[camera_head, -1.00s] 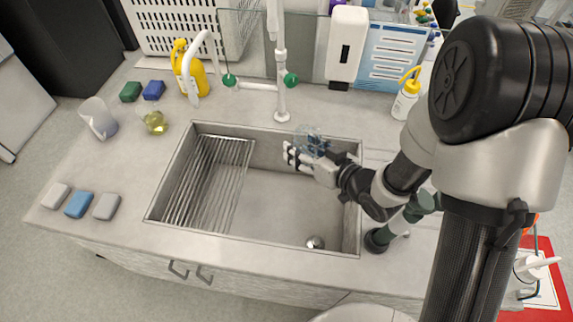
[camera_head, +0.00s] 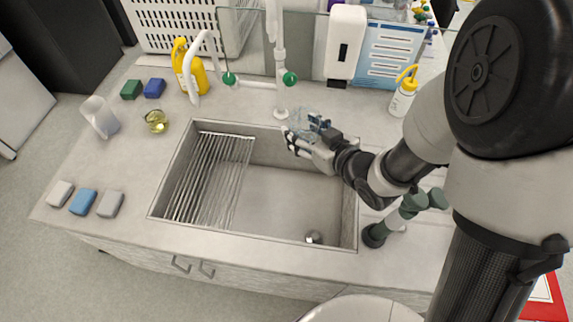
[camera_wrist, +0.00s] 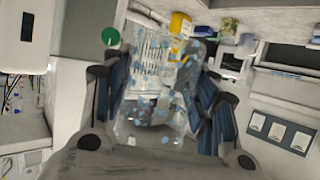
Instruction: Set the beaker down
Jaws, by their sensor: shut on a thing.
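The beaker (camera_head: 304,121) is clear glass and hard to make out in the head view. It also shows in the wrist view (camera_wrist: 155,95), transparent with pale blue spots, between two dark blue finger pads. My gripper (camera_head: 305,137) is shut on it, above the back right part of the sink, near the faucet base. In the wrist view my gripper (camera_wrist: 158,105) has one finger on each side of the glass. The beaker's base is hard to see.
The sink (camera_head: 290,196) has a wire rack (camera_head: 210,180) on its left. The white faucet (camera_head: 281,100) stands behind it. Sponges (camera_head: 83,201) lie front left. The counter between is bare.

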